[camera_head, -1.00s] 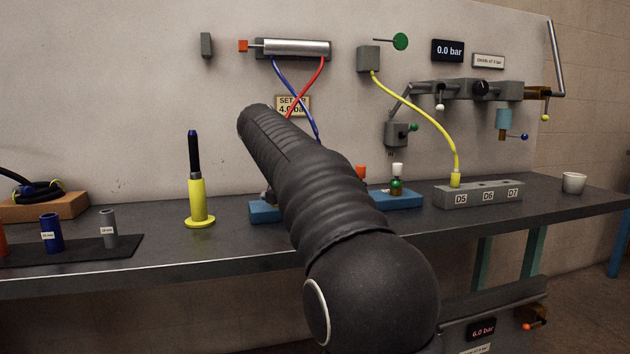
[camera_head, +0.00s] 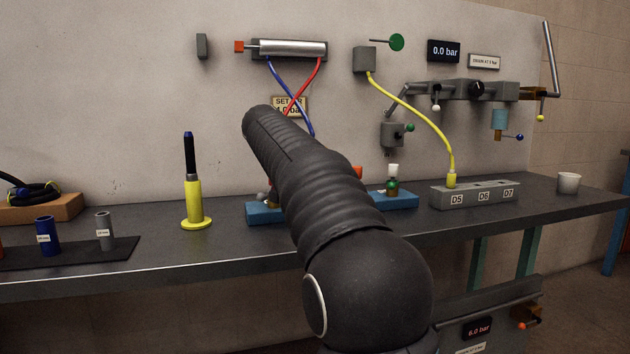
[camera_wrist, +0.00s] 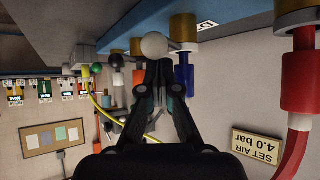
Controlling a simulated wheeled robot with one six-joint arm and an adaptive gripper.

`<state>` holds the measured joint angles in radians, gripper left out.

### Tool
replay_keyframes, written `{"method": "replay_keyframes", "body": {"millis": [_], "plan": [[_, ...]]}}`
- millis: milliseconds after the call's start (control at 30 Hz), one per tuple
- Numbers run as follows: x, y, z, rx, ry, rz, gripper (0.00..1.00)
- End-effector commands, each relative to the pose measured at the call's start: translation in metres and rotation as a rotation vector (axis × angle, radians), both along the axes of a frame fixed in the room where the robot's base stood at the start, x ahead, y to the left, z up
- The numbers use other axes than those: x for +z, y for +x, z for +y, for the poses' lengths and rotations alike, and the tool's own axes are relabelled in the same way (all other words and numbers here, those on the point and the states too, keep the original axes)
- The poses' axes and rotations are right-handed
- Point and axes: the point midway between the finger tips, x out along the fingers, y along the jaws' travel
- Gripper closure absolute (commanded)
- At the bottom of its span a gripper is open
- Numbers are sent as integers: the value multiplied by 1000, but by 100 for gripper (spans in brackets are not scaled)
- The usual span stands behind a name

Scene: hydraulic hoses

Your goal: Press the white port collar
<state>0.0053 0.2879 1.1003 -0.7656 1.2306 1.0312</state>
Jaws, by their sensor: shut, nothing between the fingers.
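My gripper (camera_wrist: 160,66) is shut and empty in the wrist view, which shows the place upside down. An orange fitting (camera_wrist: 139,76) and a blue fitting (camera_wrist: 184,72) stand behind the fingertips on either side. In the head view, my arm hides the gripper and the middle of the block.
A large red fitting with a red hose (camera_wrist: 298,85) is close on the right in the wrist view. A yellow upright stand (camera_head: 195,202) is left of the block. A grey socket block (camera_head: 475,197) with a yellow hose (camera_head: 427,122) is to the right.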

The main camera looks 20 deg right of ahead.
Motion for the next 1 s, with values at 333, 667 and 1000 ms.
{"method": "replay_keyframes", "body": {"millis": [333, 667, 1000], "plan": [[33, 4, -6, 12, 1, -3, 100], [70, -16, 34, 4, 0, -1, 100], [81, -23, 48, 4, 0, 0, 100]]}}
